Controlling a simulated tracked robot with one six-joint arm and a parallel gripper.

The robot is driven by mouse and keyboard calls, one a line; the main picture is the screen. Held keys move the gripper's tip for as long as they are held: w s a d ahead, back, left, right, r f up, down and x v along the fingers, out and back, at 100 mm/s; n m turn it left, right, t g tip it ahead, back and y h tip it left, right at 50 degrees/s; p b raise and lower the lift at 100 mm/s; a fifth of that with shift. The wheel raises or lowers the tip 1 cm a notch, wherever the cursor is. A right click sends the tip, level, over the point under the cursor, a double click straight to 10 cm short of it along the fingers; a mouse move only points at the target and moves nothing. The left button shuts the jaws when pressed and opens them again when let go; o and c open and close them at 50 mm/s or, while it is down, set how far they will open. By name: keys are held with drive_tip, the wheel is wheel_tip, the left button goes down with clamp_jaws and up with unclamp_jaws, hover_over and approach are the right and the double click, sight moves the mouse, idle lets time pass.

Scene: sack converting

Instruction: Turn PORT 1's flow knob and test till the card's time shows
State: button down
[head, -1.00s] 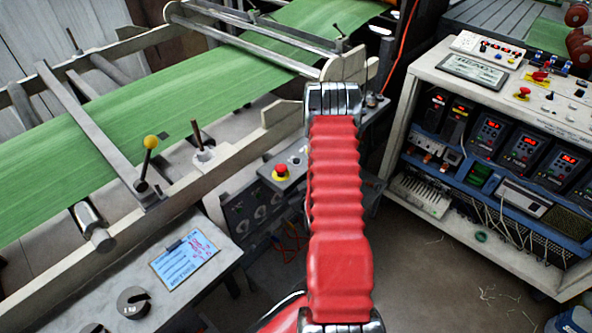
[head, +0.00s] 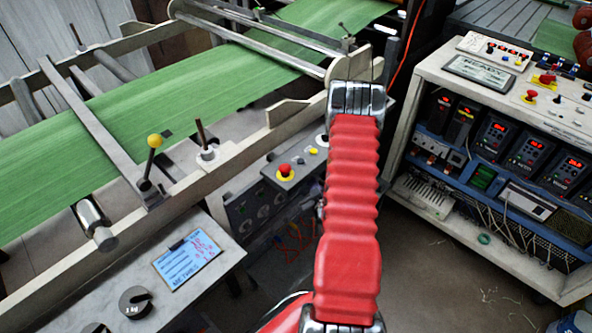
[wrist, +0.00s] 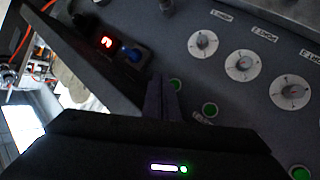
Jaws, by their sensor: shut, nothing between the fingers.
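In the wrist view, three white round dials with knobs sit in a row on a dark panel: a near one (wrist: 203,43), a middle one (wrist: 244,66) and a far one (wrist: 290,93). A blue card (head: 190,260) with red handwriting lies on the grey table in the head view. My gripper is hidden there behind my red arm.
Another green button (wrist: 210,109) is close by. In the head view, a red stop button (head: 285,171) stands near my arm, a green web (head: 150,110) crosses behind, and a control cabinet (head: 415,90) is right.

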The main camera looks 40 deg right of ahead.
drive_tip(key=shift+f, duration=0.1)
drive_tip(key=s+a+f+m+g+y, duration=0.3)
drive_tip(key=s+a+f+g+y, duration=0.1)
drive_tip(key=s+a+f+g, duration=0.3)
drive_tip(key=s+a+r+n+y, duration=0.1)
drive_tip(key=s+a+r, duration=0.2)
drive_tip(key=a+r, duration=0.7)
drive_tip(key=s+a+r+n+y, duration=0.1)
drive_tip(key=s+a+r, duration=0.2)
drive_tip(key=a+r, duration=0.8)
drive_tip(key=s+a+r+n+y, duration=0.1)
drive_tip(key=s+a+r, duration=0.2)
drive_tip(key=a+r, duration=0.7)
wheel_tip(320, 180, up, 12)
drive_tip(key=shift+s+a+r+n+g+y, duration=0.1)
drive_tip(key=shift+s+a+n+g+y, duration=0.1)
drive_tip(key=shift+a+n+g+y, duration=0.15)
